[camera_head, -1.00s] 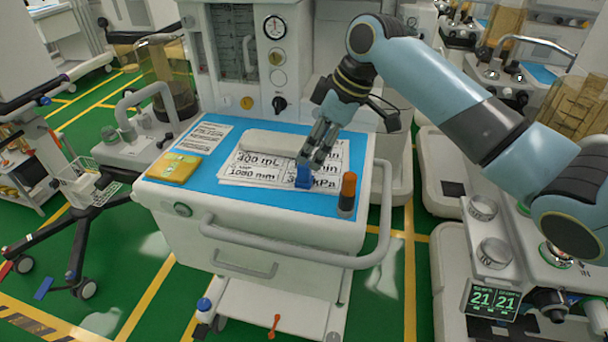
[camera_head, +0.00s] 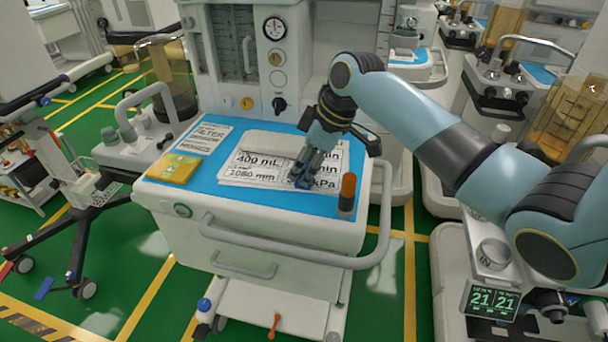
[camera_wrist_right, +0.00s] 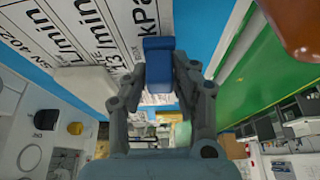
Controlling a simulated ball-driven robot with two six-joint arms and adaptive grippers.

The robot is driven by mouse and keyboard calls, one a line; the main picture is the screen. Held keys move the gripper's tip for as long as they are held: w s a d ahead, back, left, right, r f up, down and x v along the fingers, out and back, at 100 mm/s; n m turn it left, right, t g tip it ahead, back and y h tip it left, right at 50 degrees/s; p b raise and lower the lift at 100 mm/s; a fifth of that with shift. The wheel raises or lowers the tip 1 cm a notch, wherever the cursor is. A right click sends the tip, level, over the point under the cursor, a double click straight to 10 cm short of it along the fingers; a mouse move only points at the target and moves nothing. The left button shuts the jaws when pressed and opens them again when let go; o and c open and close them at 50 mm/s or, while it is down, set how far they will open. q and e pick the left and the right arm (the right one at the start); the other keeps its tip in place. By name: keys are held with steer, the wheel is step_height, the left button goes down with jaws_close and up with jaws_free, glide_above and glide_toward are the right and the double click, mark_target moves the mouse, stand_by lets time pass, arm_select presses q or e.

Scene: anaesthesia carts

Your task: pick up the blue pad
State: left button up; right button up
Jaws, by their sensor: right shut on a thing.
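The blue pad is a small blue block (camera_wrist_right: 159,62) between my right fingers (camera_wrist_right: 160,84) in the right wrist view. In the head view my right gripper (camera_head: 306,178) is shut on it, low over the printed sheets (camera_head: 250,172) on the cart top. There the fingers hide most of the pad, and I cannot tell whether it still touches the sheets. My left gripper is not in view.
An orange-capped dark cylinder (camera_head: 347,194) stands close to the right of the gripper. A yellow pack (camera_head: 173,169) lies at the left of the cart's blue top (camera_head: 208,176). A grey handrail (camera_head: 285,247) runs along the front.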

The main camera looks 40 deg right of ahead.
mark_target(308, 164)
jaws_close()
steer(key=shift+r, duration=0.5)
steer(key=v, duration=0.3)
steer(key=shift+w+a+r, duration=0.1)
steer(key=shift+w+r, duration=0.15)
steer(key=shift+r, duration=0.1)
steer(key=s+d+r, duration=0.6)
steer(key=s+d, duration=0.1)
steer(key=d, duration=0.1)
steer(key=shift+s+r, duration=0.3)
